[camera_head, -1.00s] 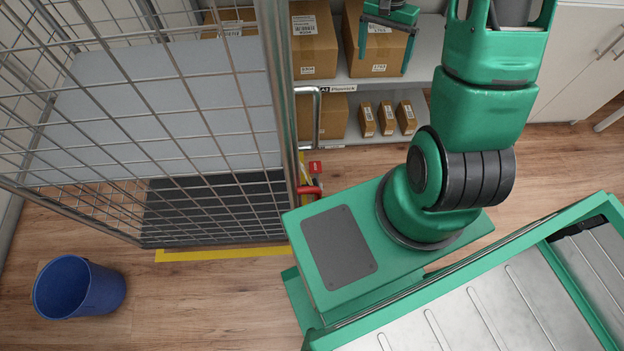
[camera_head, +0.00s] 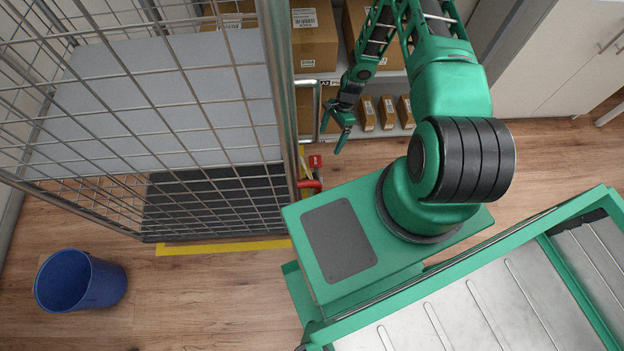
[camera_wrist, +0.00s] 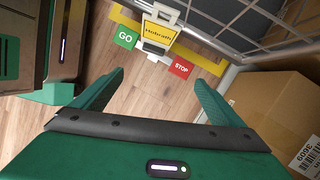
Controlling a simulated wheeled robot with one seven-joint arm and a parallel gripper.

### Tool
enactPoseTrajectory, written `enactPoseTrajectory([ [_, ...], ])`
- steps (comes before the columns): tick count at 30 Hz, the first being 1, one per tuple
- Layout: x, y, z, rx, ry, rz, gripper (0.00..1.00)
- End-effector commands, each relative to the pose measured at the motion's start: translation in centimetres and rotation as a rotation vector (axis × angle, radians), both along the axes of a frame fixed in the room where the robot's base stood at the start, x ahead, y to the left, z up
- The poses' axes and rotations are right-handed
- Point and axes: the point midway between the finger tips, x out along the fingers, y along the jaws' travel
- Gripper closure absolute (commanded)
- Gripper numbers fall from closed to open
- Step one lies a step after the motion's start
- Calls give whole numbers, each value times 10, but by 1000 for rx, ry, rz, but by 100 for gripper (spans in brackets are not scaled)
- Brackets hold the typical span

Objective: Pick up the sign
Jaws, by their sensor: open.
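A yellow sign (camera_wrist: 159,33) with dark lettering on a pale panel shows at the top of the wrist view, beside the wire cage. A green GO plate (camera_wrist: 125,37) is at its left and a red STOP plate (camera_wrist: 181,67) at its lower right. The red plate also shows in the head view (camera_head: 315,162), by the cage post; the yellow sign cannot be made out clearly there. My gripper (camera_wrist: 158,80) is open and empty. Its fingers are apart from the sign, with wood floor between them. In the head view my gripper (camera_head: 335,132) hangs in front of the shelf.
The wire cage (camera_head: 160,140) stands close on the left, with a red handle (camera_head: 311,184) on its post. A cardboard box (camera_wrist: 275,115) is at the right in the wrist view. Shelves with boxes (camera_head: 367,113) are behind my gripper. A blue bin (camera_head: 80,282) stands front left.

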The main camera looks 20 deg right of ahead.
Motion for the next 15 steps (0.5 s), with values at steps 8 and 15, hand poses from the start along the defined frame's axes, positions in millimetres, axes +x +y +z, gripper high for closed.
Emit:
enactPoseTrajectory([
  [8, -32, 42, -77, 52, 46, -159, 8],
  [15, -41, 57, -102, 62, 57, -194, 8],
])
